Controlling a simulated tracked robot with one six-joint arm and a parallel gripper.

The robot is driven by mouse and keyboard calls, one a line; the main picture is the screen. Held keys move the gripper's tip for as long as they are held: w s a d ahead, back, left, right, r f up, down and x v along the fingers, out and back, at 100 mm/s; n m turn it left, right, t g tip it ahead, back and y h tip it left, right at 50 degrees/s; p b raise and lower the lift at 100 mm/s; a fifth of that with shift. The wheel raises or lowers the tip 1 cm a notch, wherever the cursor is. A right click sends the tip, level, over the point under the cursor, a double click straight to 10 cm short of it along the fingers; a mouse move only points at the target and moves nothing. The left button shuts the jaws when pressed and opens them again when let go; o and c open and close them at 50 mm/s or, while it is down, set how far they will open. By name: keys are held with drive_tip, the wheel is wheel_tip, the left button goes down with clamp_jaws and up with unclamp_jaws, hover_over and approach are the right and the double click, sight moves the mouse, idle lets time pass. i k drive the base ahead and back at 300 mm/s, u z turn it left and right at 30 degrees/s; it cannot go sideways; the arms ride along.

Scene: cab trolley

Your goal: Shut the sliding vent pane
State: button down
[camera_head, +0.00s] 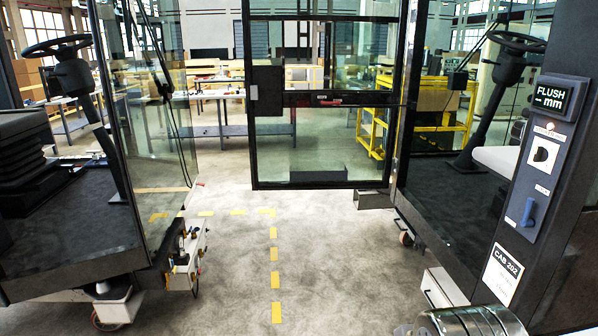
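A black-framed glass door (254,150) stands in the middle of the view, between two cabs. A dark horizontal bar crosses it at mid-height and carries a small red-and-white label or grip (329,99). Glass (300,60) fills the part above the bar, and I cannot tell which part of it is the sliding vent pane or how far it stands open. A dark box (267,91) sits at the door's left edge. My gripper is not in view. A grey metallic cylinder at the bottom right may be part of my arm.
The right post has a display (553,97) reading "FLUSH -- mm", a blue lever (527,212) and a "CAB 202" sign (502,275). The left cab (90,220) has a glass side. Yellow dashes (275,281) mark open floor in the middle. A yellow rack (375,125) stands behind.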

sight(350, 51)
drive_tip(key=z, duration=0.25)
drive_tip(key=i, duration=2.2)
drive_tip(key=u, duration=0.3)
drive_tip(key=i, duration=0.75)
drive_tip(key=u, duration=0.4)
drive_tip(key=i, duration=0.85)
drive_tip(key=u, duration=0.1)
